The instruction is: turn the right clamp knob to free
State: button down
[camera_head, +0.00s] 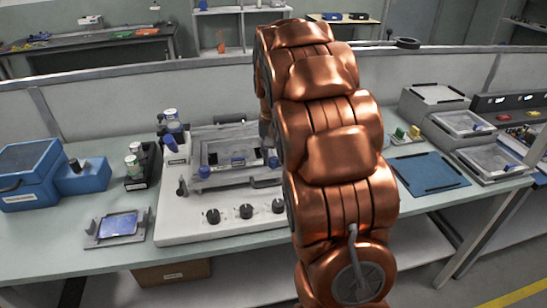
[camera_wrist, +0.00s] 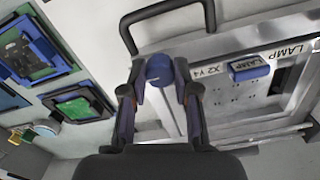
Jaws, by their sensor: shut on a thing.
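In the wrist view a round blue knob (camera_wrist: 159,70) sits at the edge of a grey metal clamp fixture (camera_wrist: 180,45). My gripper (camera_wrist: 158,84) has one finger on each side of the knob and is shut on it. The knob's turn angle cannot be read. In the head view the fixture (camera_head: 225,133) stands on a white base (camera_head: 190,228), with a blue knob (camera_head: 204,172) at its front left. My arm hides its right side and my gripper there.
A black handle (camera_wrist: 165,10) rises close to the gripper in the wrist view. A blue block (camera_wrist: 250,70) lies on the fixture. A blue mat (camera_head: 428,172) lies right of my arm in the head view.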

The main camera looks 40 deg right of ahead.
aim_at(273, 160)
dwell(0.3)
jog(key=c, duration=0.9)
grip_release()
jog(key=shift+o, duration=0.2)
notch_tip(273, 160, up, 12)
jog(key=shift+a, duration=0.1)
